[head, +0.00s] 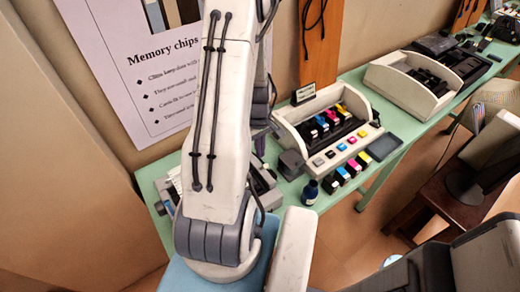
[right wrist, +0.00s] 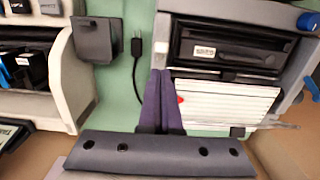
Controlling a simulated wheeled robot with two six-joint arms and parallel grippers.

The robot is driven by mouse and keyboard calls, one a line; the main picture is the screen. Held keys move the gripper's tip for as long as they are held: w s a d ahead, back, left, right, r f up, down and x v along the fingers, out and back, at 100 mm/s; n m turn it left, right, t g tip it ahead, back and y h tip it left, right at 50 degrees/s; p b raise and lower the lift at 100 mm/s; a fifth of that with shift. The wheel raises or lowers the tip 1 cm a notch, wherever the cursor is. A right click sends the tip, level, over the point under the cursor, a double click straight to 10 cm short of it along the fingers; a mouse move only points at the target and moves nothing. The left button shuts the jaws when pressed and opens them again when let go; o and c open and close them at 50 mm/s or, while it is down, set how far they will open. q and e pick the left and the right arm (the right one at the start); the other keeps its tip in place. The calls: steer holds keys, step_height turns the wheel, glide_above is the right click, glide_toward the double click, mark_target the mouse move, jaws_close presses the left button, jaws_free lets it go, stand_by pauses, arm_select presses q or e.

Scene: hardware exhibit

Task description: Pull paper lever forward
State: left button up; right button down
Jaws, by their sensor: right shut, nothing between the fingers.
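A grey printer (right wrist: 228,45) with a dark slot and a stack of white paper (right wrist: 225,102) fills the right of the right wrist view. In the head view the printer (head: 264,185) is mostly hidden behind my arm; the right gripper (head: 260,146) barely shows. My left gripper is out of view.
A cream printer (head: 328,118) with coloured cartridges stands right of the grey one on the green table (head: 405,150). A dark block (right wrist: 98,40) and a black cable (right wrist: 136,62) lie left of my fingers. A small dark bottle (head: 310,192) stands near the table edge.

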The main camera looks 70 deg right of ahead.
steer(key=shift+r, duration=0.1)
step_height(320, 180, up, 10)
steer(key=b, duration=0.1)
steer(key=shift+w+r+b, duration=0.15)
steer(key=shift+w+b, duration=0.05)
steer(key=shift+b, duration=0.1)
steer(key=shift+d, duration=0.15)
stand_by(0.3)
